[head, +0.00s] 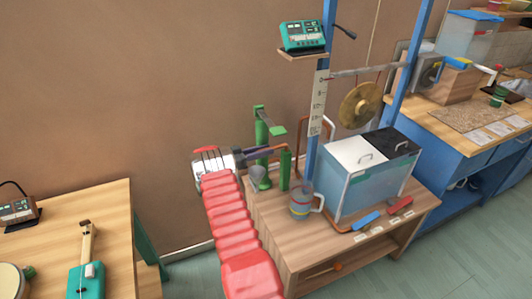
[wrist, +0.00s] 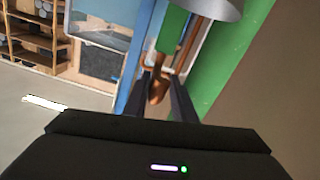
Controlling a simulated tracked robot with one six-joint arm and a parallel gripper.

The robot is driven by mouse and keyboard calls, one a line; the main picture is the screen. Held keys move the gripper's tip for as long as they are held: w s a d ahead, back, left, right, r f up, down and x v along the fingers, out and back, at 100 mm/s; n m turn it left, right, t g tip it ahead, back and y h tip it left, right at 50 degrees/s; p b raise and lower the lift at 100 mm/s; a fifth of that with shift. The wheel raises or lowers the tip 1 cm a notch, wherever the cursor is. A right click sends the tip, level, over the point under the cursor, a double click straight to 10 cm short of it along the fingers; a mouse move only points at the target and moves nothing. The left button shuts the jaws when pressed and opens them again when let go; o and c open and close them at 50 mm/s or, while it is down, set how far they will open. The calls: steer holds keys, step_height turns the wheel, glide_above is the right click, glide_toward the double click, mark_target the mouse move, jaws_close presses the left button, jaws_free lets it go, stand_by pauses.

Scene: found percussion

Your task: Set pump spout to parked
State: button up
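The green pump (head: 262,150) stands at the left end of the wooden bench, with its green handle on top. A copper-brown spout (head: 279,150) shows beside it, close to a short green post (head: 285,172). My gripper (head: 268,153) reaches in from the left at spout height, partly hiding the pump. In the wrist view, my two dark fingers (wrist: 162,88) are apart, with a rounded copper piece (wrist: 157,92), seemingly the spout, between them. I cannot tell whether they touch it. A green upright (wrist: 232,70) stands close on the right, and a grey cup (wrist: 215,8) shows at the top.
A blue-grey tank (head: 365,185) with white and black lids, a mug (head: 300,204) and a blue post (head: 318,125) stand right of the pump. A brass gong (head: 360,106) hangs above. A wooden table (head: 110,225) is at left, with open floor between.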

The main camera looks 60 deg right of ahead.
steer(key=shift+o, duration=1)
steer(key=shift+s+d+r, duration=0.1)
steer(key=shift+s, duration=0.1)
steer(key=v, duration=1.3)
steer(key=shift+w+a, duration=0.25)
steer(key=shift+a, duration=0.1)
